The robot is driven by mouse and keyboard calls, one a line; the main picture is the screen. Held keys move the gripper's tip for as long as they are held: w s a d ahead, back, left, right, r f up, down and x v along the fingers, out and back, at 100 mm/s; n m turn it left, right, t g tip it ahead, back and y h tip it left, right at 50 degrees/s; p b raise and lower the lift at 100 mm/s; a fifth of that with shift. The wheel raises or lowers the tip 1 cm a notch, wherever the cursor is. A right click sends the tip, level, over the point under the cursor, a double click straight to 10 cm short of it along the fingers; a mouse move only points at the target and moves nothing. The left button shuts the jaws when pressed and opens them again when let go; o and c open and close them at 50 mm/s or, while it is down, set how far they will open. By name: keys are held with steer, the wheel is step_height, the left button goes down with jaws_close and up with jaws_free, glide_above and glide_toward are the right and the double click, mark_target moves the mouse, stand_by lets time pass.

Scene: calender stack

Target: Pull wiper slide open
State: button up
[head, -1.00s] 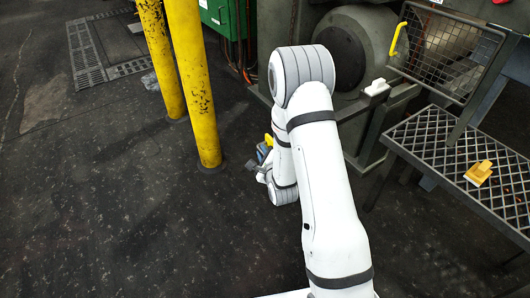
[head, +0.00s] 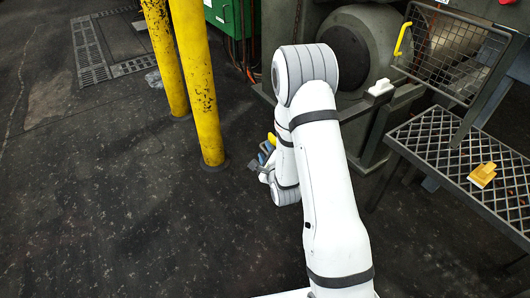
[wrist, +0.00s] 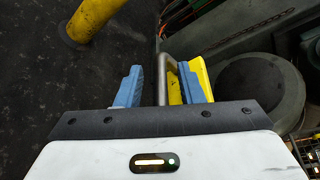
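My gripper (wrist: 159,88) is open, with two blue fingers apart. A grey metal bar handle (wrist: 165,72) stands between the fingers, nearer the right one, with a visible gap to the left one. A yellow piece (wrist: 202,74) shows beside and behind the right finger. I cannot tell for sure whether this bar and yellow piece belong to the wiper slide. In the head view a bit of yellow (head: 271,138) shows beside my gripper (head: 257,163), which is mostly hidden by my white arm.
Yellow posts (head: 197,90) stand left of my arm. A dark roller machine (head: 350,45) is behind it. A mesh guard with a yellow handle (head: 402,39), a white block (head: 380,88) and a grated table holding a yellow item (head: 482,175) are right. Floor at left is clear.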

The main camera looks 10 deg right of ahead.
steer(key=v, duration=0.7)
steer(key=shift+s+p, duration=0.15)
steer(key=shift+p, duration=0.3)
steer(key=s+d+r+n+g+h+p, duration=0.1)
steer(key=s+r+n+g+p, duration=0.15)
steer(key=r+n+p, duration=0.7)
steer(key=s+d+r+n+g+p, duration=0.15)
steer(key=r+g+p, duration=0.3)
steer(key=r, duration=1.05)
steer(key=s+r+n+g+p, duration=0.5)
steer(key=s+r+n+p, duration=0.7)
steer(key=s+r, duration=0.7)
step_height(320, 180, up, 3)
steer(key=shift+s+r+g+h, duration=0.25)
steer(key=shift+g+h, duration=0.05)
steer(key=shift+g, duration=0.1)
steer(key=shift+a, duration=0.1)
